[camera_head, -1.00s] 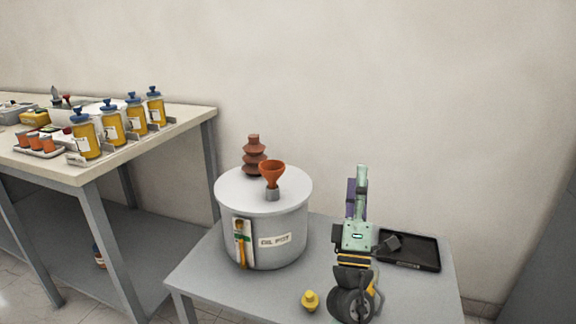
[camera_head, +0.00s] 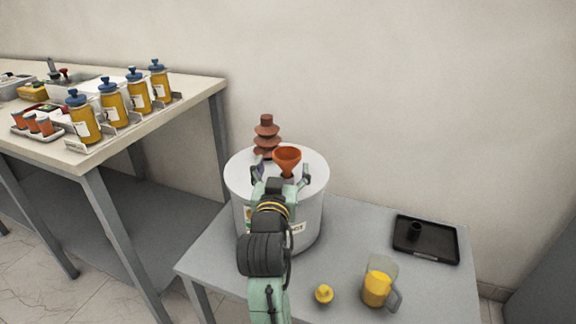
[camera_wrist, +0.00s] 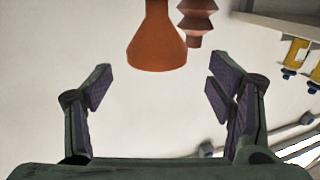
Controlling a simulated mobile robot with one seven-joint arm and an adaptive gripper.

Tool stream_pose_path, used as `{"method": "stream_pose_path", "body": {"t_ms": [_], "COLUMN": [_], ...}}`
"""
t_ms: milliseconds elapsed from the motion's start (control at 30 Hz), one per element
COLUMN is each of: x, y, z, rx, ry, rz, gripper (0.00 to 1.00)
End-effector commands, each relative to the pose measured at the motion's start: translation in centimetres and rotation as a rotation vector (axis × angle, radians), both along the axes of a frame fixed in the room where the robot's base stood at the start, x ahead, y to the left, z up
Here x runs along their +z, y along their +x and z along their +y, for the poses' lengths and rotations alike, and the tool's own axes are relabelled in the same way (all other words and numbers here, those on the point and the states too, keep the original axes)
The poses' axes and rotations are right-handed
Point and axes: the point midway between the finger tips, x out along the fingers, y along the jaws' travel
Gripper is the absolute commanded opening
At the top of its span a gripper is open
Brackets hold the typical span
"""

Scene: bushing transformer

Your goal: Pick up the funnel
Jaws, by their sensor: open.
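The orange funnel (camera_head: 287,158) stands upright on the lid of the white-grey round tank (camera_head: 240,168), its wide mouth up. Its lower end is hidden behind my arm. My gripper (camera_head: 282,178) is open, its fingers on either side of the funnel in the head view. In the wrist view the funnel (camera_wrist: 157,45) appears mouth-down, beyond the gap between the open fingers (camera_wrist: 157,92), with clear space between it and the pads. The gripper holds nothing.
A brown ribbed bushing (camera_head: 266,130) stands behind the funnel on the tank lid. On the grey table (camera_head: 350,225) are a black tray (camera_head: 425,248), a jug with yellow contents (camera_head: 378,285) and a small yellow piece (camera_head: 324,294). A bench (camera_head: 200,92) at left holds several yellow bottles.

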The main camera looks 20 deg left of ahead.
Motion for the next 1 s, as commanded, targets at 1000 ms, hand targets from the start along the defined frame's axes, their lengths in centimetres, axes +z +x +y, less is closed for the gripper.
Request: {"method": "stream_pose_path", "body": {"t_ms": [1000], "x": [0.0], "y": [5.9], "z": [1.0], "rx": [-0.001], "ry": [-0.002], "rz": [-0.001], "gripper": [0.59]}}
